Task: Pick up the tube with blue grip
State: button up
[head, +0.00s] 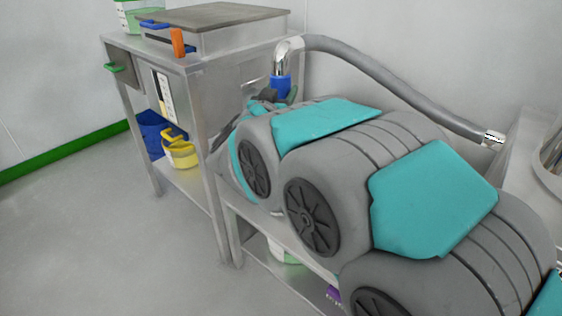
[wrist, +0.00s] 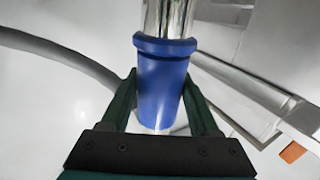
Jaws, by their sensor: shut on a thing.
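The tube is a grey hose (head: 385,80) with a bent shiny metal end and a blue grip (head: 281,84). In the head view it arches up to the right, to a metal fitting by the wall. My gripper (head: 279,97) is mostly hidden behind my grey and teal arm. In the wrist view the blue grip (wrist: 160,88) stands upright between the two dark green fingers of my gripper (wrist: 163,100), which are shut on it. The shiny metal pipe (wrist: 168,18) rises above the grip, and the grey hose (wrist: 55,48) shows at left.
A steel table (head: 187,62) stands at left with a flat-topped scale (head: 213,17), an orange item (head: 178,42) and a green-marked container (head: 128,15). The floor at left is clear.

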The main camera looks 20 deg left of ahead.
grip_shut()
jog(key=shift+r, duration=0.1)
dwell(0.3)
